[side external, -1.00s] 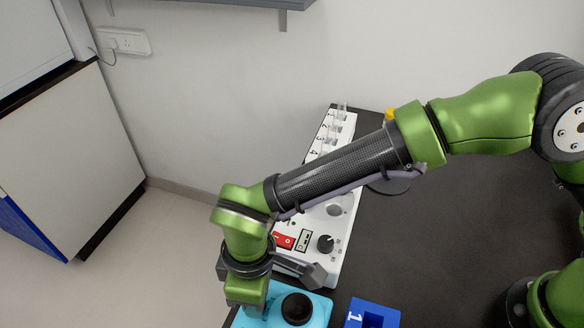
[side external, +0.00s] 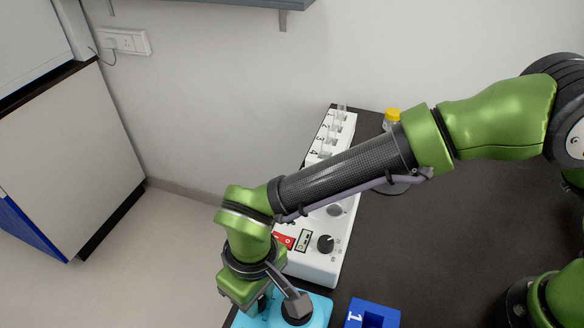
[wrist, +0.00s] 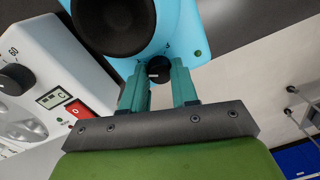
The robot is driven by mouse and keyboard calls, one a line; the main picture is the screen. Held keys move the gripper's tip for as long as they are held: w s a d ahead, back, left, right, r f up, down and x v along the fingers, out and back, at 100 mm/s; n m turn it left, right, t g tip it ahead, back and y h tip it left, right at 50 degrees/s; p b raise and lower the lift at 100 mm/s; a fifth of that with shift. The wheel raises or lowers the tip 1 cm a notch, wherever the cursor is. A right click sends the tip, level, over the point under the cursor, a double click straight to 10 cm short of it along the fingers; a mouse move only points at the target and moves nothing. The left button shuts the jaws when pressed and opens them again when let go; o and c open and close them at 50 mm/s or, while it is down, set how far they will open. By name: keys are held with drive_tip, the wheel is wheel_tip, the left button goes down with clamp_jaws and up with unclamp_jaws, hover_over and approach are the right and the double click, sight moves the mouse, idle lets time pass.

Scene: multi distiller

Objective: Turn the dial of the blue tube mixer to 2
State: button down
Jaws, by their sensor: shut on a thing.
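The blue tube mixer (side external: 324,306) is a light blue device at the bottom edge of the side view, with a round black cup on top. It also fills the upper middle of the wrist view (wrist: 183,28). Its small black dial (wrist: 157,68) with a light mark sits between my teal fingertips. My gripper (wrist: 159,80) is shut on the dial. In the side view my wrist and the picture's lower edge hide the dial and fingertips.
A white heater-stirrer (side external: 318,262) with a black knob and red switch stands right behind the mixer. A blue block marked 1 (side external: 372,314) lies to its right. A white tube rack (side external: 343,131) and a yellow-capped bottle (side external: 392,117) stand farther back.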

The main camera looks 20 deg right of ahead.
drive_tip(key=shift+m, duration=1.6)
drive_tip(key=shift+r, duration=0.1)
drive_tip(key=c, duration=0.9)
unclamp_jaws()
drive_tip(key=shift+o, duration=0.2)
wheel_tip(320, 180, up, 17)
drive_tip(key=shift+d, duration=0.4)
